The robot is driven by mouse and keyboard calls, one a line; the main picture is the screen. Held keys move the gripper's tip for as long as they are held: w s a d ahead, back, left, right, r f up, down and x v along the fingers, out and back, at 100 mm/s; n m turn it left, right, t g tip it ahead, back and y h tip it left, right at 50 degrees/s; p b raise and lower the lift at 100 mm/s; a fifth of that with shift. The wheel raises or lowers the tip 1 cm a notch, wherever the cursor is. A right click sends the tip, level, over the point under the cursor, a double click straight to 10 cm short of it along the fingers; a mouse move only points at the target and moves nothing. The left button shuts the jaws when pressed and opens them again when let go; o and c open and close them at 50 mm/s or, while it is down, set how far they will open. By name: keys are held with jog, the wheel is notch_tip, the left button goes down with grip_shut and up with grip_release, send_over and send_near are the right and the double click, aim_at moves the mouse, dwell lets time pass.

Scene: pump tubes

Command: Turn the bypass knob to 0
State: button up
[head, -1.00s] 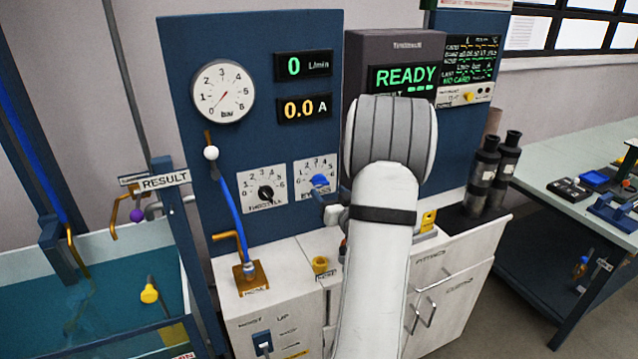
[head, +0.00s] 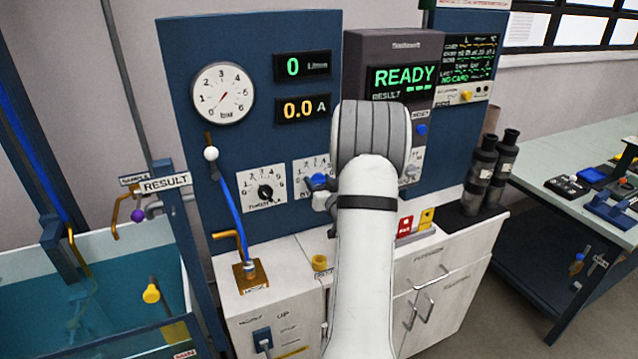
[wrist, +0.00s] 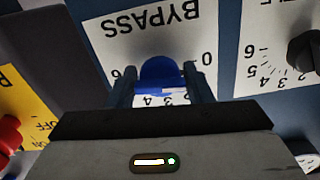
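The bypass knob is blue and sits on a white dial plate marked BYPASS (wrist: 150,35). In the wrist view the knob (wrist: 160,75) is between the two dark fingers of my gripper (wrist: 162,82). The fingers stand apart, one on each side, with narrow gaps near the tips; contact lower down cannot be told. The plate shows upside down, with 0 at the right and 3 and 4 below the knob. Which mark the knob points to is not clear. In the head view the knob (head: 318,182) shows just left of my arm, which hides part of the plate.
The throttle knob (head: 265,191) is beside it on the left. The tester display (head: 403,77) reads READY.

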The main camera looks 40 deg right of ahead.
jog(key=c, duration=0.5)
jog(key=shift+f+b, duration=0.15)
jog(key=shift+b, duration=0.35)
jog(key=shift+f+n+b, duration=0.1)
jog(key=shift+n+b, duration=0.4)
jog(key=shift+b, duration=0.45)
jog(key=shift+r, duration=0.2)
jog(key=o, duration=1)
